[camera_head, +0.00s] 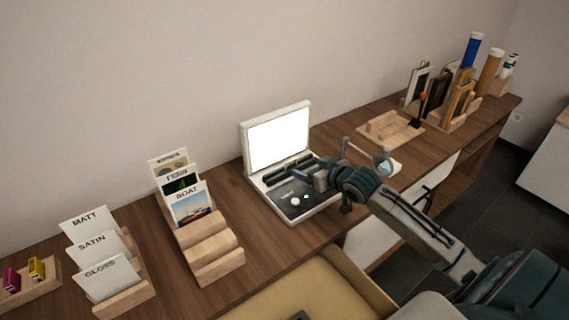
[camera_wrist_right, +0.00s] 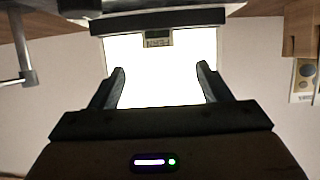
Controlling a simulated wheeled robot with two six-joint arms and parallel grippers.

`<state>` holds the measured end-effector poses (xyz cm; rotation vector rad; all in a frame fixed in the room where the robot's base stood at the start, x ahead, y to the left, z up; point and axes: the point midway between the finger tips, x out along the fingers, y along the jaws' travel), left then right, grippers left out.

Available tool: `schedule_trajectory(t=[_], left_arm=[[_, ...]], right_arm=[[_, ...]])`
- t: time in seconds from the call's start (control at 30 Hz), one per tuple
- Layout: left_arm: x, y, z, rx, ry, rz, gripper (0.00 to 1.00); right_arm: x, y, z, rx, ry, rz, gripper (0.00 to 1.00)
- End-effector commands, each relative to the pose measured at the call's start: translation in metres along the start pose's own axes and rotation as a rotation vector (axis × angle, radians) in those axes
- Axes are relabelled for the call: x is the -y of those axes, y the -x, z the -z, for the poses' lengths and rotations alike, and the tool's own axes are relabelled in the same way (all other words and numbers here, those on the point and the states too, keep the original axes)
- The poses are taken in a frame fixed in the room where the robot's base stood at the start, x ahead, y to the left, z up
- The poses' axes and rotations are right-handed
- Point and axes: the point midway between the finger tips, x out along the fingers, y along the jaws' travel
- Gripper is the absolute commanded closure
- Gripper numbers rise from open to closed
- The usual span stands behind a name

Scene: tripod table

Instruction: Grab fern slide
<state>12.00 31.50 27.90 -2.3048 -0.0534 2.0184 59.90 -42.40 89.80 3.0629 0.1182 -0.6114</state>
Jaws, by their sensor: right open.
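My right gripper (camera_head: 308,174) reaches over the light box base (camera_head: 316,208), in front of the lit panel (camera_head: 278,142). In the wrist view its fingers (camera_wrist_right: 162,72) are apart with nothing between them, and the slide lies beyond the tips. My left gripper is out of view.
A rack with MATT, SATIN and GLOSS cards (camera_head: 104,278) stands at the left. A magnifier lamp (camera_head: 383,163) and a wooden tray (camera_head: 382,127) are right of the light box. An open drawer (camera_head: 305,290) is below the desk front.

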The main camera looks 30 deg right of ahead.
Motion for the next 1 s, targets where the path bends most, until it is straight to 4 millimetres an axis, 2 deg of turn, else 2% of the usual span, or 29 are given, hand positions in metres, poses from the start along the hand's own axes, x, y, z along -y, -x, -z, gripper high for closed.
schedule_trajectory(t=[0.1,0.27,0.37,0.47,0.6,0.67,0.8,1.0], left_arm=[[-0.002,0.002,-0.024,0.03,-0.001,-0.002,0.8],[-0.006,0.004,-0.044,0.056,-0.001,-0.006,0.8],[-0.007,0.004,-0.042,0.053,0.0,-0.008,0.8],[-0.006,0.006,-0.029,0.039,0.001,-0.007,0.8],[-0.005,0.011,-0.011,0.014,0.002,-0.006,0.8],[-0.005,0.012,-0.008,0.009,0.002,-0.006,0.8],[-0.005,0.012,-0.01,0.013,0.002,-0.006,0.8],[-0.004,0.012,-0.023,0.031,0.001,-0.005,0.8]], right_arm=[[0.001,-0.018,0.001,-0.002,-0.007,0.002,0.29],[0.0,-0.037,0.001,-0.001,-0.004,0.001,0.29],[0.0,-0.042,0.001,0.0,-0.001,0.001,0.29],[0.0,-0.05,0.002,0.0,-0.003,0.001,0.29],[-0.002,-0.071,0.005,0.0,-0.005,0.001,0.29],[-0.002,-0.079,0.004,0.0,-0.004,0.001,0.29],[-0.002,-0.092,0.003,0.0,-0.002,0.001,0.29],[-0.002,-0.094,0.002,0.001,0.001,0.001,0.29]])
